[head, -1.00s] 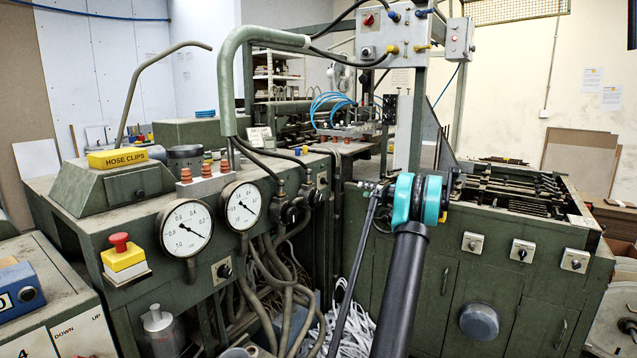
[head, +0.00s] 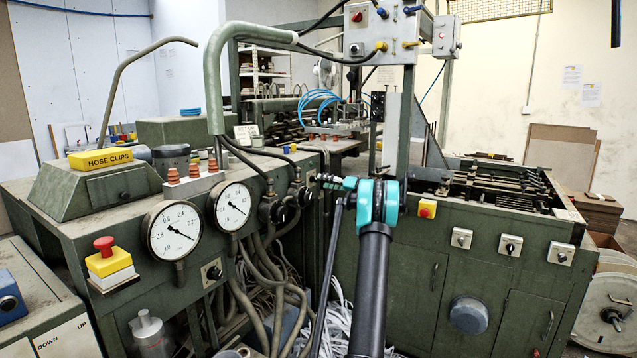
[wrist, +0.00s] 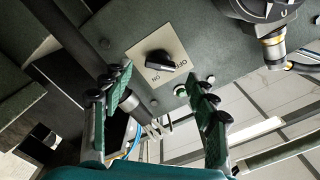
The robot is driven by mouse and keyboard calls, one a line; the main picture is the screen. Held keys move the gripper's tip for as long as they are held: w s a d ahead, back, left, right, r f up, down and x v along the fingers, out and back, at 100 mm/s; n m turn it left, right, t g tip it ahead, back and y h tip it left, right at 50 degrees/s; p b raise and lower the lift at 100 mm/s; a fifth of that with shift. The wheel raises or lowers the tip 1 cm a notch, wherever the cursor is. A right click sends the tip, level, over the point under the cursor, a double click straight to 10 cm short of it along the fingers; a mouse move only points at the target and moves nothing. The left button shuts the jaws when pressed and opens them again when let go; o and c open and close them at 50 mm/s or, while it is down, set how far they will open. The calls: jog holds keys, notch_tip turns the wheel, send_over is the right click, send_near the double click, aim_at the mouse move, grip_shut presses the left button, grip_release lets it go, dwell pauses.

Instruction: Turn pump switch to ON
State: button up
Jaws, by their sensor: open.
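The pump switch (wrist: 158,62) is a black rotary knob on a pale square plate, seen close up in the wrist view. The plate carries the words OFF and ON, turned round in this view. I cannot tell clearly which word the knob points to. My gripper (wrist: 158,88) is open and empty, with one finger on each side of the knob in the picture and apparently short of it. In the head view, my gripper (head: 330,182) is at the right end of the gauge panel and largely covers that spot.
Two round gauges (head: 174,230) and a red emergency button (head: 104,245) are on the panel at left. Hoses (head: 262,285) hang below. Several similar switches (head: 510,245) sit on the right cabinet. A dark fitting with a brass collar (wrist: 272,40) stands near the plate.

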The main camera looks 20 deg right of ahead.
aim_at(314, 179)
jog(key=shift+x, duration=2)
jog(key=shift+c, duration=0.2)
jog(key=c, duration=1.1)
